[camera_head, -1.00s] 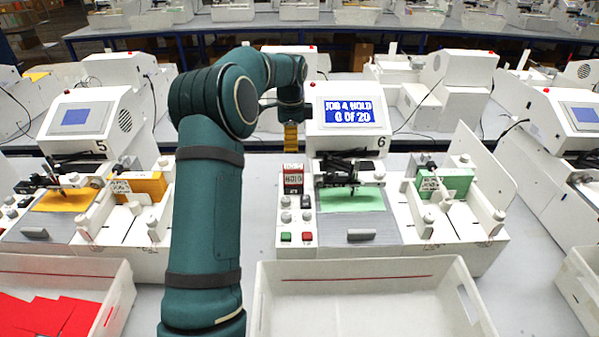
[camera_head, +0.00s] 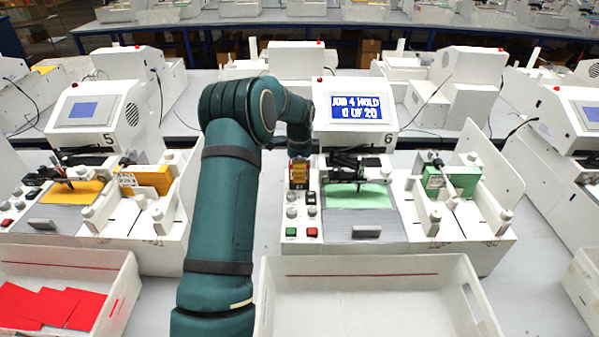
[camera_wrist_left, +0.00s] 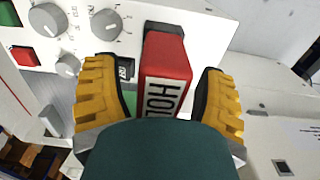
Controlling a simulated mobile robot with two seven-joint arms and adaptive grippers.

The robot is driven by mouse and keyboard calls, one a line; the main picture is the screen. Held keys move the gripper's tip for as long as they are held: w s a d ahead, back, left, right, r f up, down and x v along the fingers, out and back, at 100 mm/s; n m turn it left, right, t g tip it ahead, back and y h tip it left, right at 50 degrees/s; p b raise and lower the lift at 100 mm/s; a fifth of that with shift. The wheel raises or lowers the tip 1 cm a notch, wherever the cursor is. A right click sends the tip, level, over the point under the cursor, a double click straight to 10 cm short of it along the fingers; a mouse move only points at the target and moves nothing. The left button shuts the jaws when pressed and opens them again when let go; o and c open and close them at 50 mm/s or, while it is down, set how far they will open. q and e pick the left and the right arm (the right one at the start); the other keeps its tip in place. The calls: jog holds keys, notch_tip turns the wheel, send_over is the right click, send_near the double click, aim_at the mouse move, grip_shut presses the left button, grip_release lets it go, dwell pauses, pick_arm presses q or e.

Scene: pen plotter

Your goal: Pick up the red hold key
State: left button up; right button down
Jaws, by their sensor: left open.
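The red hold key (camera_wrist_left: 165,75) is a red block with a white HOLD label and a dark top end. In the left wrist view it stands on the white control panel between the two yellow fingers of my left gripper (camera_wrist_left: 158,88). In the head view my left gripper (camera_head: 298,174) is over the panel of plotter 6 (camera_head: 355,110) and hides the key. My right gripper is out of view.
Grey knobs (camera_wrist_left: 106,24), a green button (camera_head: 291,232) and a red button (camera_head: 312,232) are near the key. The pen carriage (camera_head: 355,163) is close on the right. An empty white bin (camera_head: 370,290) stands in front. The screen reads JOB 4 HOLD, 0 OF 20.

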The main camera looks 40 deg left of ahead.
pick_arm(q)
jog(key=c, duration=1.2)
